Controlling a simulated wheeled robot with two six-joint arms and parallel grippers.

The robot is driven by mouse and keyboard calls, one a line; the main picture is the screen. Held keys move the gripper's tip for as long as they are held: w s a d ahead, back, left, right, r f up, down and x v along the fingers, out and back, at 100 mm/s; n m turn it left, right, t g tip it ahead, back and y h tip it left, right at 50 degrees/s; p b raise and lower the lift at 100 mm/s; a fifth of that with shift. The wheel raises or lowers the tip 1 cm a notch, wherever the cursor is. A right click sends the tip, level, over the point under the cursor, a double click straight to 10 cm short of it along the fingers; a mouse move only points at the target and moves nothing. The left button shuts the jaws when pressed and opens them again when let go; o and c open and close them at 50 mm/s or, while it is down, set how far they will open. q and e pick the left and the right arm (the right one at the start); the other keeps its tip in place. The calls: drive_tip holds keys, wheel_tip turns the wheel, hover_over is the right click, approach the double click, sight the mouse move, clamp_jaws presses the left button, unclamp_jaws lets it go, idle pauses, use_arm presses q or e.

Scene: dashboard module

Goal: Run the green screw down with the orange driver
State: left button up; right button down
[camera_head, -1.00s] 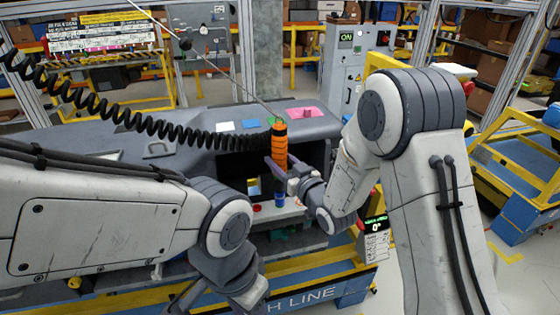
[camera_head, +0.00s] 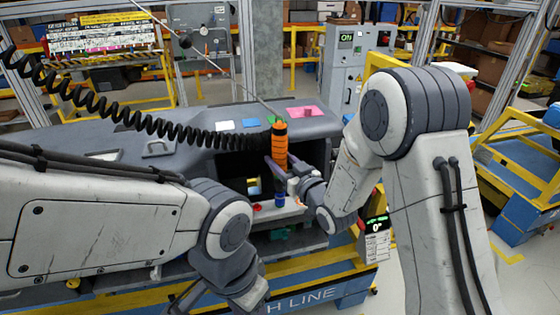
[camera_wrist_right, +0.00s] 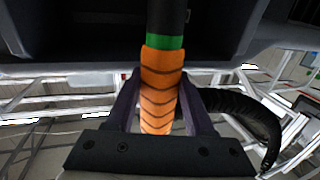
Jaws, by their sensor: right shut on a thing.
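The orange driver (camera_head: 280,137) stands nearly upright in front of the dashboard module (camera_head: 110,153). My right gripper (camera_head: 282,166) is shut on its lower handle. In the right wrist view, the ribbed orange driver (camera_wrist_right: 163,70) is between the dark fingers of my right gripper (camera_wrist_right: 162,105), with a green band and a black section beyond the orange. In the head view the driver's lower end is blue and dark, near a grey ledge. I cannot make out the green screw for certain. My left gripper (camera_head: 235,292) is low at the picture's bottom, its fingers unclear.
A black coiled hose (camera_head: 110,115) runs across the upper left towards the driver. Blue, white, green and pink patches lie on the dashboard top. A small red part (camera_head: 257,206) sits on the ledge.

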sight(285, 146)
drive_tip(key=shift+d+f+b, duration=0.1)
drive_tip(key=shift+f+b, duration=0.4)
drive_tip(key=shift+b, duration=1.3)
idle(2.6)
drive_tip(key=shift+r, duration=0.1)
drive_tip(key=shift+r+p, duration=1.65)
drive_tip(key=shift+r, duration=1.4)
